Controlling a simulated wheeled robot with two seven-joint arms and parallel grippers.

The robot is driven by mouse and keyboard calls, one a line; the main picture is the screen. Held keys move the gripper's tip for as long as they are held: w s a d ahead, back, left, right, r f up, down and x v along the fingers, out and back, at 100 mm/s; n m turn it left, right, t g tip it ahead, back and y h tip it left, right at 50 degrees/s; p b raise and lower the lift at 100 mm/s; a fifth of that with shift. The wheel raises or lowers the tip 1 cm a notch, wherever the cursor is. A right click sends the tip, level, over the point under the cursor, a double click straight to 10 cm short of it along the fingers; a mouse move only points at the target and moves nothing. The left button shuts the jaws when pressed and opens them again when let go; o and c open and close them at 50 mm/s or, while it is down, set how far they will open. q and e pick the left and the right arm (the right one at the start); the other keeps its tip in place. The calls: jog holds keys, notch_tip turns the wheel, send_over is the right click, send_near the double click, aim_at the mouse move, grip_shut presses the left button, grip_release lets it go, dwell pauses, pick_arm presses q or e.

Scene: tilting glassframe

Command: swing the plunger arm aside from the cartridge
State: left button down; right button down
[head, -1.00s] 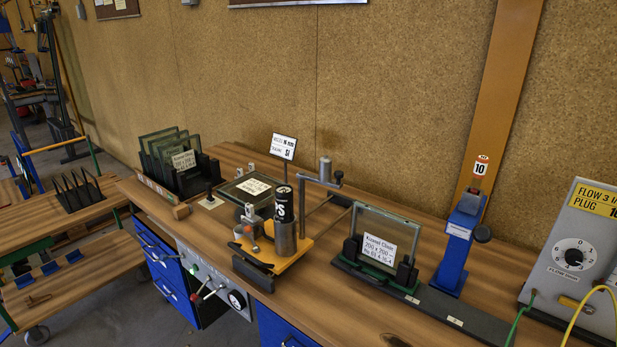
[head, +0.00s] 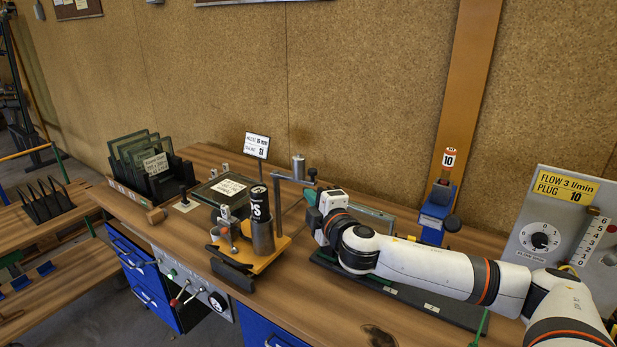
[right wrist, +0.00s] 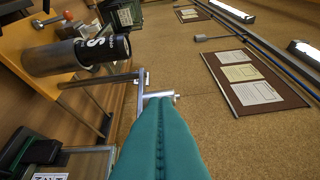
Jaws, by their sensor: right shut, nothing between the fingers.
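The cartridge (head: 259,203), dark with a white-lettered label, stands upright in a steel cylinder on the yellow-orange fixture; it also shows in the right wrist view (right wrist: 105,48). The plunger arm (head: 288,178) is a grey bar at the top of a thin upright post beside the cartridge. It points right, away from the cartridge, whose top looks uncovered. Its outer part carries a metal cylinder, also in the right wrist view (right wrist: 161,96). My right gripper (head: 311,195) is shut and empty, its teal fingertips (right wrist: 161,100) close to the arm's outer part; contact is unclear. My left gripper is out of view.
A framed glass plate (head: 375,216) stands behind my right wrist, partly hidden. A blue stand (head: 435,212) and a grey flow box (head: 550,225) are farther right. A rack of glass plates (head: 150,170) and a sign (head: 257,145) stand to the left and behind.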

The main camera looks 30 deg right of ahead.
jog(key=p, duration=0.4)
send_near(302, 171)
jog(key=w+a, duration=0.3)
jog(key=w, duration=0.2)
jog(key=d, duration=0.3)
jog(key=shift+w+p, duration=0.35)
jog(key=shift+s+d, duration=0.1)
jog(key=shift+d, duration=0.4)
jog(key=shift+a, duration=0.1)
jog(key=shift+f, duration=0.1)
